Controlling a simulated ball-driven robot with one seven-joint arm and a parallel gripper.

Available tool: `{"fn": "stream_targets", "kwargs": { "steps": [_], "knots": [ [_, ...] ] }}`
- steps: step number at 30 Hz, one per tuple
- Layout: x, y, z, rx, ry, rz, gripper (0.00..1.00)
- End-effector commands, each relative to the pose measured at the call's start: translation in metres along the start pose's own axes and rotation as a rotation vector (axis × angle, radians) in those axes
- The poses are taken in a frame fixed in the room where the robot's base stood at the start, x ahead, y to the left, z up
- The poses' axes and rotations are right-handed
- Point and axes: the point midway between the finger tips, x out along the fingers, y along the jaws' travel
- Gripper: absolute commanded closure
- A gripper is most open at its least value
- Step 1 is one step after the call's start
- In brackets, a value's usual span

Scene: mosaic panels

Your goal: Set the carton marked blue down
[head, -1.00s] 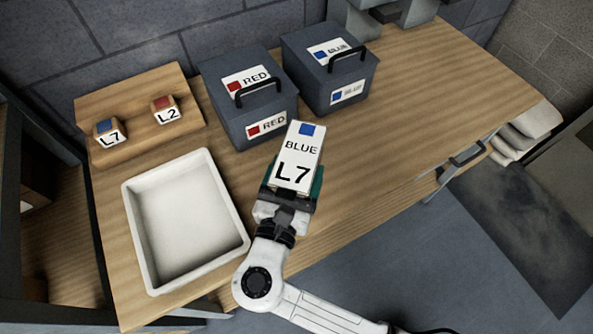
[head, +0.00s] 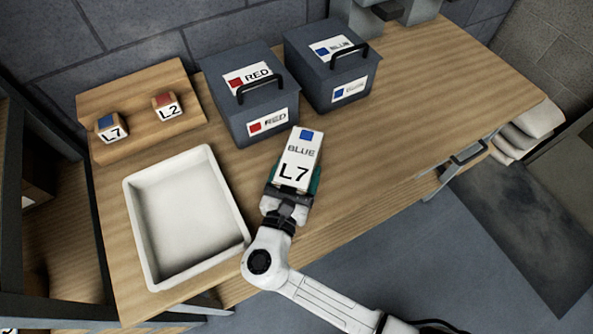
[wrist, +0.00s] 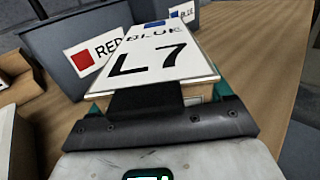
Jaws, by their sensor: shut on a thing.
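The carton marked BLUE L7 (head: 299,160), white-topped with a blue square, is held in my gripper (head: 290,190). In the wrist view the carton (wrist: 160,52) sits between the jaws of my gripper (wrist: 160,110), label up, and covers part of the red-marked box behind it. My gripper is shut on the carton, over the front part of the table (head: 420,130). Whether the carton's underside touches the table cannot be told.
A red-labelled dark box (head: 248,92) and a blue-labelled dark box (head: 332,65), both lidded, stand behind the carton. An empty white tray (head: 185,215) lies left. A wooden stand (head: 140,92) holds blocks L7 (head: 110,127) and L2 (head: 166,106). Table right of the carton is clear.

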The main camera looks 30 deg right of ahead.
Motion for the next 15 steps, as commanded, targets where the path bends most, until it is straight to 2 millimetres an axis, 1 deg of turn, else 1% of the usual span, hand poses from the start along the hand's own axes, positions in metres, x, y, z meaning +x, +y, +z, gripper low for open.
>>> {"fn": "stream_targets", "kwargs": {
  "steps": [5,6,11,12,15],
  "knots": [
    [0.0000,0.0003,-0.0026,0.001,-0.003,-0.001,0.79],
    [0.0000,-0.0001,-0.0029,0.000,0.000,0.000,0.17],
    [0.0000,-0.0001,-0.0029,0.000,0.000,0.000,0.02],
    [0.0000,-0.0001,-0.0028,0.000,0.000,0.000,0.00],
    [-0.0001,-0.0001,-0.0028,0.000,0.000,0.000,0.00]
  ]
}}
